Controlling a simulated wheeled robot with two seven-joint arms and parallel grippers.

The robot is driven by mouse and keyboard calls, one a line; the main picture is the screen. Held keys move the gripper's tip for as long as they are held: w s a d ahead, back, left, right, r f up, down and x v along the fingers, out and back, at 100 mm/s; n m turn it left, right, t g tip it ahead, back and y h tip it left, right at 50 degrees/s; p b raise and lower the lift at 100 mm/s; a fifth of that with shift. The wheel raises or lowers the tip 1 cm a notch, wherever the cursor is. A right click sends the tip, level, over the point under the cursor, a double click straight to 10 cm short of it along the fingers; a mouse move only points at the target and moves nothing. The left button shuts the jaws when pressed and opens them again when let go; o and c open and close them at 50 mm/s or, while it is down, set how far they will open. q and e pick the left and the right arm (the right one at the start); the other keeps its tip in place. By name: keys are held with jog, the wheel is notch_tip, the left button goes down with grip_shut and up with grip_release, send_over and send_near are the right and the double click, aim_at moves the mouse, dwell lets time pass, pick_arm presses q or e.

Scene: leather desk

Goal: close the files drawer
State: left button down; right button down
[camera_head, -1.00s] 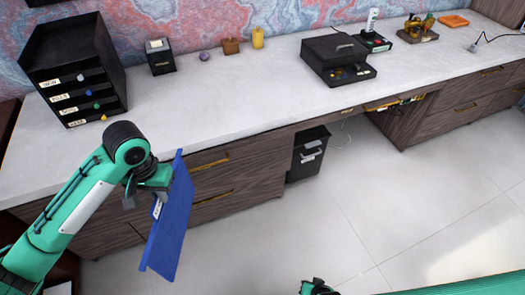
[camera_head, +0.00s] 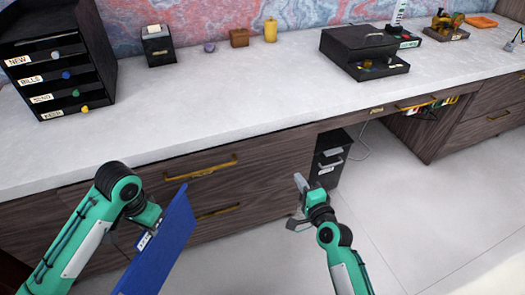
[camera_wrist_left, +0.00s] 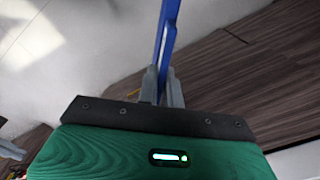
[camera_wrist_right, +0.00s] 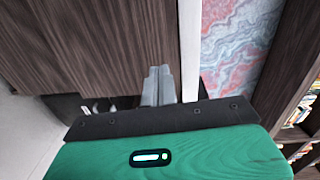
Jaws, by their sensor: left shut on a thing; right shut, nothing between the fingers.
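Two wooden drawer fronts with brass handles are stacked in the left desk pedestal, an upper drawer (camera_head: 265,158) and a lower drawer (camera_head: 255,212). Both look flush with the desk; no label shows which one is the files drawer. My left gripper (camera_head: 152,222) is shut on a blue folder (camera_head: 165,250), held upright in front of the pedestal and covering part of the drawers; the folder also shows in the left wrist view (camera_wrist_left: 168,30). My right gripper (camera_head: 299,183) is shut and empty, near the pedestal's right end; its closed fingers show in the right wrist view (camera_wrist_right: 157,85).
A black organizer (camera_head: 60,70) with labelled drawers stands on the desktop (camera_head: 230,105). A black box (camera_head: 365,52) is further right. A dark bin (camera_head: 330,160) stands on the floor behind my right gripper. The floor at the right is clear.

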pick_arm(q)
jog(key=shift+w+a+f, duration=0.1)
jog(key=shift+a+f, duration=0.1)
jog(key=shift+f, duration=0.4)
pick_arm(e)
jog(key=r, duration=0.1)
pick_arm(q)
jog(key=shift+f+b, duration=0.7)
jog(key=shift+b, duration=0.25)
pick_arm(e)
send_near(277, 139)
jog(key=shift+t, duration=0.3)
jog(key=x, duration=0.7)
jog(key=shift+f, duration=0.35)
